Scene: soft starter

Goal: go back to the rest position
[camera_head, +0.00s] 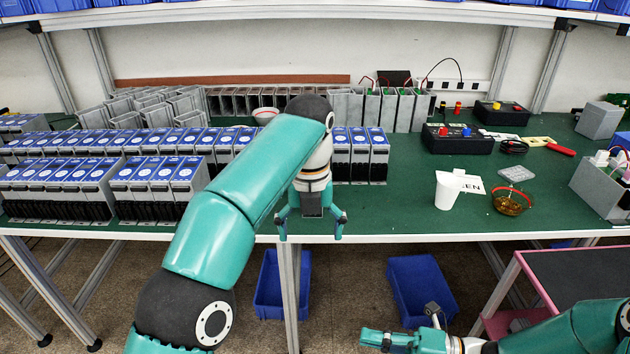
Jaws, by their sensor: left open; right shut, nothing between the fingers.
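My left gripper (311,224) hangs at the front edge of the green workbench (400,214), in the middle of the view. Its two fingers point down and are spread apart, with nothing between them. My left arm reaches up from the lower left and hides part of the bench behind it. My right gripper (372,338) is low at the bottom right, below the bench height and over the floor. It points left, is shut and holds nothing. My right arm comes in from the right edge.
Rows of blue-topped soft starters (70,173) fill the left of the bench. A white cup (447,190), an amber bowl (511,202) and black test boxes (458,138) stand at right. Blue bins (420,285) lie below. A pink-edged cart (500,290) stands beside my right arm.

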